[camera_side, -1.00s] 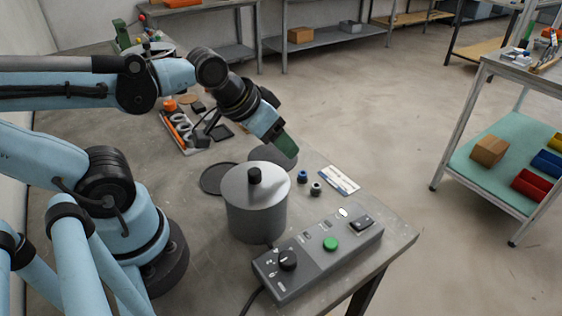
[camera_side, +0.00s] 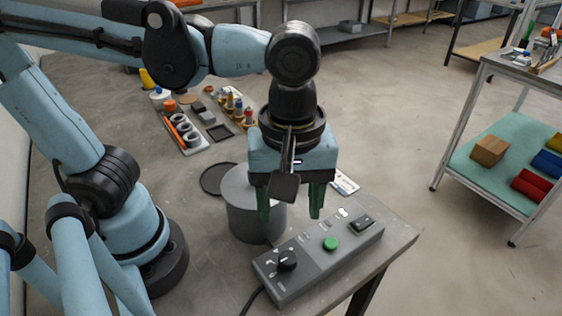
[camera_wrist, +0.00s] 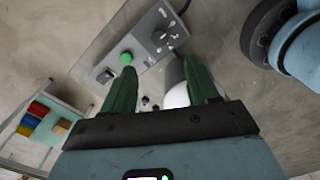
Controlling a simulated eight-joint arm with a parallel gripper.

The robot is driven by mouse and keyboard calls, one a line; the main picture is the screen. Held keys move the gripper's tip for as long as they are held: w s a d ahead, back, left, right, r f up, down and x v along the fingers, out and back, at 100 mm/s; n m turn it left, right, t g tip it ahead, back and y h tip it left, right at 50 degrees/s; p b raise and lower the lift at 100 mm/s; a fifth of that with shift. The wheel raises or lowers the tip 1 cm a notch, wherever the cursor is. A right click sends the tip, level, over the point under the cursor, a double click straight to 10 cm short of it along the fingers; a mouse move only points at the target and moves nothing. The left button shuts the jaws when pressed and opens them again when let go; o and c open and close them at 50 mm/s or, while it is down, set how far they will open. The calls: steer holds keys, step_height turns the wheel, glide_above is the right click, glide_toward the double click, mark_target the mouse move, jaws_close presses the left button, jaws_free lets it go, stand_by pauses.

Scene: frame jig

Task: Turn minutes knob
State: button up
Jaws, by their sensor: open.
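The grey control box (camera_side: 306,270) lies on the table near its front right corner. Its black minutes knob (camera_side: 287,259) stands at the left end, beside white marks. It also shows in the wrist view as a dark knob (camera_wrist: 159,36) at the top, beyond the fingertips. A green button (camera_side: 330,243) and a black switch (camera_side: 361,222) sit further right on the box. My gripper (camera_side: 290,216) points down behind and above the box, with its green fingers apart and nothing seen between them. In the wrist view my gripper (camera_wrist: 163,75) is also spread, clear of the knob.
A grey cylindrical pot (camera_side: 240,208) stands behind the box, partly hidden by my gripper. A dark disc (camera_side: 217,180) and a tray of parts (camera_side: 190,130) lie further back. A cable (camera_side: 252,300) leaves the box's left end. The table's right edge is close to the box.

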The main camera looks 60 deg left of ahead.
mark_target(288, 257)
steer(key=shift+f, duration=5.95)
steer(key=c, duration=1)
steer(key=shift+c, duration=0.2)
